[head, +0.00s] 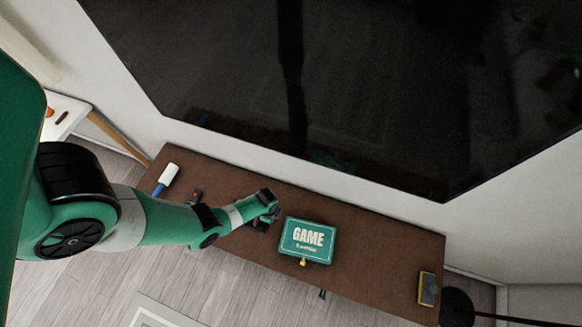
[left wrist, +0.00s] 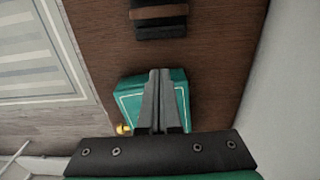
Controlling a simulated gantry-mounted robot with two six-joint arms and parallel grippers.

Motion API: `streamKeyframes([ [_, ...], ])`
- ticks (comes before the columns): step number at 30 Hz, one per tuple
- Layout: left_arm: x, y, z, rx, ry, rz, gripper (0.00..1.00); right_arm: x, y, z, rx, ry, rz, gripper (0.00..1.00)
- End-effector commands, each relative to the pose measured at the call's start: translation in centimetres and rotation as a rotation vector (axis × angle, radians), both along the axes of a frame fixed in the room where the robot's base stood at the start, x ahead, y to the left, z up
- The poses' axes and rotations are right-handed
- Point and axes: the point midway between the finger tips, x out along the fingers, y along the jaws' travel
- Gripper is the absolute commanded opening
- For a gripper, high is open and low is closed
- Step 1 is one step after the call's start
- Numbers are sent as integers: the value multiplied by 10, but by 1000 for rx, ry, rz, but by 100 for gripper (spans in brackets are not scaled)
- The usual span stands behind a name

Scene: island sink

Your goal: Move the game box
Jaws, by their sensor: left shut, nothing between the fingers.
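The green game box (head: 307,240) with white "GAME" lettering lies flat on a long brown wooden cabinet (head: 375,275), near its front edge. It also shows in the left wrist view (left wrist: 130,98), partly hidden behind my fingers. My left gripper (head: 268,216) is just left of the box in the head view, with its fingers together and nothing held. In the left wrist view the shut fingers (left wrist: 160,74) overlap the box; I cannot tell whether they touch it. My right gripper is not in view.
A small yellow knob-like item (head: 303,263) is at the box's front edge. A white roller with a blue handle (head: 168,176) and a small dark-red item (head: 195,196) lie left. A dark, yellow-edged block (head: 428,289) is at the right end. A large black screen (head: 330,90) stands behind.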

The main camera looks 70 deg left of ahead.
Motion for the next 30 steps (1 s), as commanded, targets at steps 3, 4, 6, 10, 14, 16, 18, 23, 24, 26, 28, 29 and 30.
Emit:
streamKeyframes([
  [3, -3, 3, -7, -1, 2, 16, 0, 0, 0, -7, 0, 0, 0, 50],
  [4, -3, 3, -7, 0, 1, 17, 0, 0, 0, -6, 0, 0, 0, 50],
  [6, -3, 3, -7, -1, 1, 16, 0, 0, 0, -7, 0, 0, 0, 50],
  [10, -2, 3, -19, -1, 1, 16, 0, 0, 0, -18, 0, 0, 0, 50],
  [14, -2, 3, -43, 0, 0, 15, 0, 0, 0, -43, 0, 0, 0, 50],
  [16, -2, 3, -58, -1, 2, 15, 0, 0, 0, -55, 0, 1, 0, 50],
  [18, -1, 3, -73, 0, 1, 15, 0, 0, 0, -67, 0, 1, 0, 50],
  [23, -2, 3, -108, -1, 1, 15, 0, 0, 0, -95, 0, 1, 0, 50],
  [24, -2, 3, -116, 0, 1, 15, 0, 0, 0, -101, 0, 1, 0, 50],
  [26, 10, -3, -107, 1, -3, 8, 0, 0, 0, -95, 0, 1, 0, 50],
  [28, 18, -11, -106, 1, -2, 8, 0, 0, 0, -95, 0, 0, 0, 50],
  [29, 21, -13, -106, 0, -3, 9, 0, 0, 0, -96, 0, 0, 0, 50],
  [30, 24, -15, -106, 0, -1, 10, 0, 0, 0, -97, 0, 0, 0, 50],
])
